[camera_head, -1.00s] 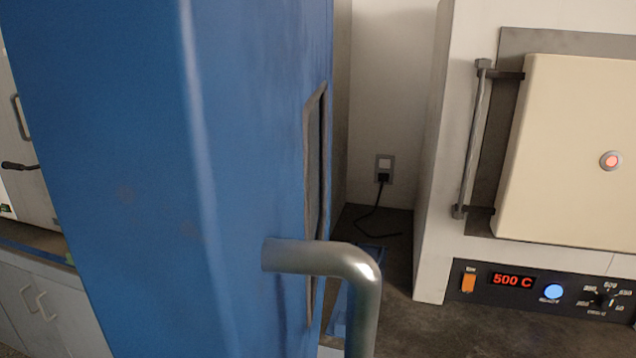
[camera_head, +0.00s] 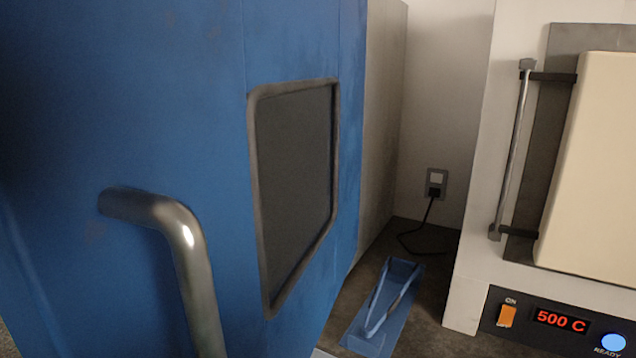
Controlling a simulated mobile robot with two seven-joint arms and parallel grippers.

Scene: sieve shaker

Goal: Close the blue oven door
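The blue oven door (camera_head: 215,60) fills the left half of the head view, close to me, with its outer face seen at an angle. It has a dark window (camera_head: 295,185) with a grey frame and a bent metal handle (camera_head: 190,265) at lower left. I cannot tell from this view how far the door stands from its frame. Neither of my grippers is in view, and nothing is seen touching the handle.
A cream furnace (camera_head: 600,160) with a vertical bar handle (camera_head: 512,150) and a "500 C" display (camera_head: 562,319) stands at right. Blue tongs on a blue mat (camera_head: 385,310) lie on the dark counter between them. A wall socket (camera_head: 436,185) with a black cord is behind.

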